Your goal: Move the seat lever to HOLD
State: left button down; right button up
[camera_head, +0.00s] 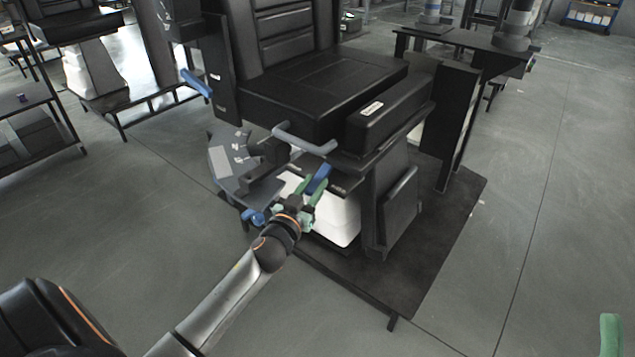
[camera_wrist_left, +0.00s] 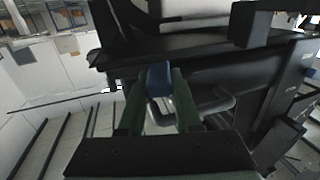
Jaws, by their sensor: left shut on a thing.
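The seat (camera_head: 315,80) is black, with a padded back and a white-labelled armrest block (camera_head: 388,115). A dark plate with pale label marks (camera_head: 225,160) sits on its left side; I cannot read the words. My left gripper (camera_head: 312,190) has green fingers closed around a blue lever grip (camera_head: 319,179) below the seat's front. In the left wrist view the blue grip (camera_wrist_left: 158,78) stands between the two green fingers (camera_wrist_left: 158,100). The lever's lower part is hidden by the gripper. A green fingertip of my right gripper (camera_head: 611,335) shows at the bottom right corner.
A grey bent handle (camera_head: 303,138) lies just above the left gripper. Another blue handle (camera_head: 196,83) sticks out at the upper left of the seat. A white box (camera_head: 338,217) stands under the seat, on a dark base plate (camera_head: 440,220). The floor in front is clear.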

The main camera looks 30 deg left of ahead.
aim_at(293, 173)
jog(key=w+d+f+m+g+h+p, duration=0.1)
jog(key=w+f+m+h, duration=0.35)
jog(key=f, duration=0.25)
jog(key=w+d+f+m+g+h+p, duration=0.1)
jog(key=w+f+m+g+h, duration=0.15)
jog(key=f+h, duration=0.35)
pick_arm(q)
jog(key=a+m+h+b, duration=0.1)
jog(key=a+m+h, duration=0.1)
jog(key=h, duration=0.2)
jog(key=a+m+g+h+b, duration=0.1)
jog(key=a+m+h, duration=0.1)
jog(key=m+h, duration=0.1)
jog(key=w+a+m+h+b, duration=0.1)
jog(key=a+m+h, duration=0.1)
jog(key=h, duration=0.2)
jog(key=shift+a+m+g+h, duration=0.25)
jog(key=shift+m+g+h, duration=0.05)
pick_arm(e)
jog(key=s+a+r+n+t+y, duration=0.1)
jog(key=s+r+n+t+y, duration=0.1)
jog(key=r+y, duration=0.3)
jog(key=s+a+r+n+t+y, duration=0.1)
jog(key=s+r+n+t+y, duration=0.1)
jog(key=s+r+n+y, duration=0.2)
notch_tip(293, 173, up, 4)
jog(key=shift+s+f+n+y, duration=0.2)
jog(key=shift+s+n+y, duration=0.1)
jog(key=shift+s+y, duration=0.25)
